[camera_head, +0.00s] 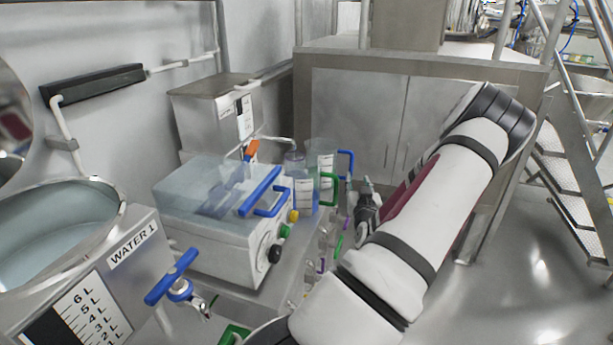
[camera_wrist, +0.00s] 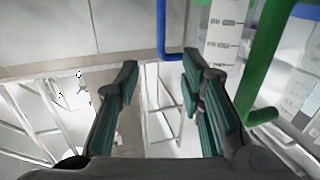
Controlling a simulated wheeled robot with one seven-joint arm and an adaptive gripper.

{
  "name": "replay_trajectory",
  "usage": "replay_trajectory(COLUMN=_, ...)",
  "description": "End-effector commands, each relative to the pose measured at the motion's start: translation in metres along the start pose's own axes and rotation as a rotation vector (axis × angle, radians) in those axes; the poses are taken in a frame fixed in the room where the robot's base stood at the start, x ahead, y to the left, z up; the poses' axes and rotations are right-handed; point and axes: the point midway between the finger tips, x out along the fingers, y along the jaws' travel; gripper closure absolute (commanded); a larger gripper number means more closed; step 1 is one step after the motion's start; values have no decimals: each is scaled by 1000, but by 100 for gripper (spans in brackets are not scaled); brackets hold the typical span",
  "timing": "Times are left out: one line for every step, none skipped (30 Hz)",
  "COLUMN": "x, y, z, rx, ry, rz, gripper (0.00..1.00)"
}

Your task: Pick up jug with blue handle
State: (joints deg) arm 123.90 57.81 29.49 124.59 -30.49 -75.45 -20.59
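The jug with the blue handle (camera_head: 321,153) stands behind the green-handled jug (camera_head: 301,189), on the counter right of the white box. It is clear, and its blue handle (camera_head: 349,160) points right. In the wrist view the blue handle (camera_wrist: 161,28) shows at the top centre, beyond my fingertips, with the clear jug body (camera_wrist: 223,35) to its right. My gripper (camera_wrist: 160,72) is open and empty, its two fingers apart below the handle in the picture. In the head view my gripper (camera_head: 366,198) is partly hidden by my arm, just right of the jugs.
The green handle (camera_wrist: 262,60) of the nearer jug passes close to my right finger in the wrist view. A white box (camera_head: 215,235) with a clear lid and blue handle stands left. Small vessels with coloured handles (camera_head: 325,240) crowd the counter edge. Steel cabinets (camera_head: 360,110) stand behind.

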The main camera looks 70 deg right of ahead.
Motion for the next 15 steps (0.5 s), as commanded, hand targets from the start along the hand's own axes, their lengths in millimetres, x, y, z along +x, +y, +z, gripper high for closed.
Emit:
replay_trajectory(x=0, y=1, z=6, rx=2, ry=5, rz=7, gripper=65)
replay_trajectory(x=0, y=1, z=7, rx=2, ry=7, rz=9, gripper=65)
replay_trajectory(x=1, y=2, z=8, rx=3, ry=8, rz=11, gripper=65)
replay_trajectory(x=3, y=2, z=8, rx=3, ry=9, rz=11, gripper=65)
replay_trajectory(x=5, y=2, z=8, rx=3, ry=10, rz=11, gripper=65)
replay_trajectory(x=10, y=2, z=7, rx=4, ry=10, rz=11, gripper=65)
replay_trajectory(x=14, y=2, z=7, rx=4, ry=10, rz=12, gripper=65)
replay_trajectory(x=19, y=2, z=7, rx=4, ry=10, rz=12, gripper=65)
replay_trajectory(x=27, y=3, z=6, rx=5, ry=10, rz=12, gripper=65)
replay_trajectory(x=33, y=2, z=6, rx=5, ry=11, rz=12, gripper=65)
replay_trajectory(x=39, y=2, z=6, rx=5, ry=10, rz=11, gripper=65)
replay_trajectory(x=47, y=2, z=6, rx=4, ry=10, rz=11, gripper=65)
replay_trajectory(x=52, y=2, z=7, rx=4, ry=9, rz=10, gripper=65)
replay_trajectory(x=58, y=2, z=6, rx=4, ry=11, rz=11, gripper=65)
replay_trajectory(x=64, y=3, z=6, rx=4, ry=9, rz=11, gripper=65)
